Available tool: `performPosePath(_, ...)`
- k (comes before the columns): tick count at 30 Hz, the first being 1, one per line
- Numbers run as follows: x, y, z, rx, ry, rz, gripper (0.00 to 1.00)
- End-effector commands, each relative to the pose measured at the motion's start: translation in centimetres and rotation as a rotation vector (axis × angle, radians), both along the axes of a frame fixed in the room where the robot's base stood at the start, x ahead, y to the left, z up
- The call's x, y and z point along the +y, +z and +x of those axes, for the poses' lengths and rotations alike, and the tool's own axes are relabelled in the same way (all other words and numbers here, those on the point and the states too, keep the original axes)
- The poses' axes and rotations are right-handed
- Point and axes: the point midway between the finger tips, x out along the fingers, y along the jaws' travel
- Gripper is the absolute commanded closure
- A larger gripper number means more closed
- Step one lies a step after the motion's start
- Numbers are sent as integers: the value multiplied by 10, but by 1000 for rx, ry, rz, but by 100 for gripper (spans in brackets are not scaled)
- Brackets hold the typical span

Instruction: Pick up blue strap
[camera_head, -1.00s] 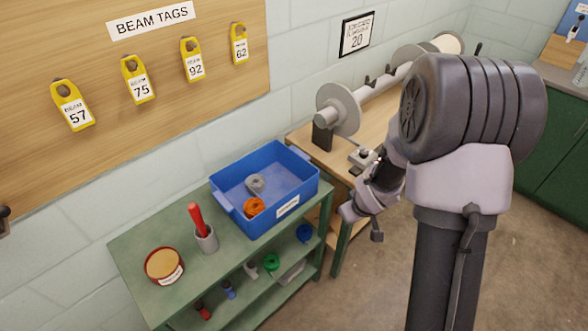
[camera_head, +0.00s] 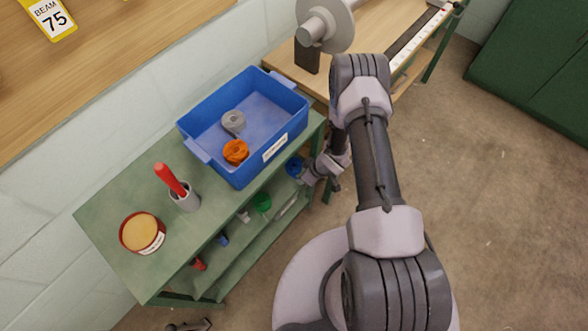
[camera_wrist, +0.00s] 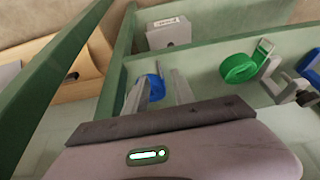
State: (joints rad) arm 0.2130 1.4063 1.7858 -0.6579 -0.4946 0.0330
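The blue strap (camera_head: 294,166) is a small roll at the right end of the green cart's lower shelf (camera_head: 235,262). My gripper (camera_head: 304,178) reaches in low at that end of the cart, right beside the strap. In the wrist view the blue strap (camera_wrist: 156,87) shows between the two grey fingers of my gripper (camera_wrist: 157,88), which are apart. It looks a little beyond them; the fingers partly cover it, and I cannot tell whether they touch it.
A green strap (camera_wrist: 240,68) with a buckle lies to the right in the wrist view. Green cart rails and posts (camera_wrist: 118,62) stand close around my gripper. A blue bin (camera_head: 212,165) with grey and orange rolls sits on top. Open floor (camera_head: 490,210) lies right.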

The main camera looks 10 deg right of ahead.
Motion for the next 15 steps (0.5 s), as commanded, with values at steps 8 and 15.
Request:
performPosePath(8,11,-48,11,0,1,0,69)
performPosePath(15,11,-47,13,-1,0,-1,73)
